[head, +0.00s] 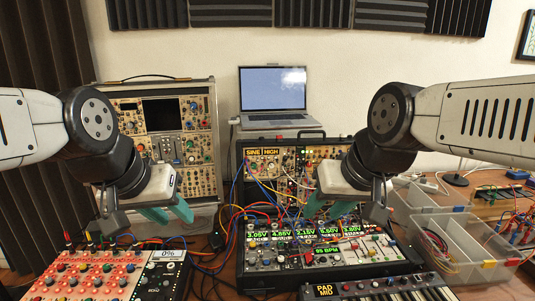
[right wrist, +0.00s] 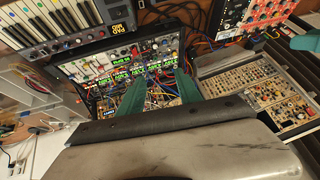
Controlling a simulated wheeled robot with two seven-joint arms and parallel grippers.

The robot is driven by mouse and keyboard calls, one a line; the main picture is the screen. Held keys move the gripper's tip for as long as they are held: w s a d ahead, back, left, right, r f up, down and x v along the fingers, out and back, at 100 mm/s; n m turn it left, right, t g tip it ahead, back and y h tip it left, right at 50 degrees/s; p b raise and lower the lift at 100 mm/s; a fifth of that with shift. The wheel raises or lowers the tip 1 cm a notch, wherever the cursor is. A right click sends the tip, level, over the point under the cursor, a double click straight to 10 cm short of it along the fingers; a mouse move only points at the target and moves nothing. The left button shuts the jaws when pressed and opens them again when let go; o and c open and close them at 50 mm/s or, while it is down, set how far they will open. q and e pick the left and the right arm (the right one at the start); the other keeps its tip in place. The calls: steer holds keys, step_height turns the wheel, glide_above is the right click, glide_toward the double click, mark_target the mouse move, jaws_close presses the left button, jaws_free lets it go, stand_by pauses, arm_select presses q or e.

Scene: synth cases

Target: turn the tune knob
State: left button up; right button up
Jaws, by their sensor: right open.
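The synth case (head: 270,165) with the "SINE HIGH" display stands at the back middle, with many small knobs and patch cables. A black module box (head: 320,262) with green voltage displays sits in front of it; it also shows in the right wrist view (right wrist: 120,72). I cannot read which knob is the tune knob. My right gripper (head: 327,212) is open and empty, above the back of the black box; its teal fingers stand apart in the right wrist view (right wrist: 161,78). My left gripper (head: 177,216) is open and empty, above the table behind the red module.
A red module (head: 85,275) is front left, a keyboard (head: 385,292) front right. A tall rack (head: 195,160) stands at back left, a laptop (head: 273,90) behind the middle case. Clear bins (head: 450,240) are at right. Loose cables cross the middle.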

steer(key=w+a+f+m+t, duration=0.1)
steer(key=w+a+t, duration=0.25)
steer(key=w, duration=1.05)
steer(key=w+a+f+m+t, duration=0.1)
steer(key=w+a+m+t, duration=0.2)
steer(key=w, duration=1.1)
steer(key=m+t, duration=0.1)
steer(key=t, duration=0.2)
glide_toward(271, 166)
steer(key=s+a+r, duration=0.2)
steer(key=a+r, duration=0.1)
steer(key=r, duration=0.1)
step_height(271, 166, down, 6)
steer(key=w+m+t+h, duration=0.2)
steer(key=w+m+h, duration=0.1)
steer(key=m+h, duration=0.1)
steer(key=shift+w+d, duration=0.25)
steer(key=shift+w, duration=0.95)
steer(key=shift+w+d, duration=0.3)
steer(key=shift+w, duration=0.9)
steer(key=shift+w+d, duration=0.25)
steer(key=shift+w, duration=0.95)
jaws_close()
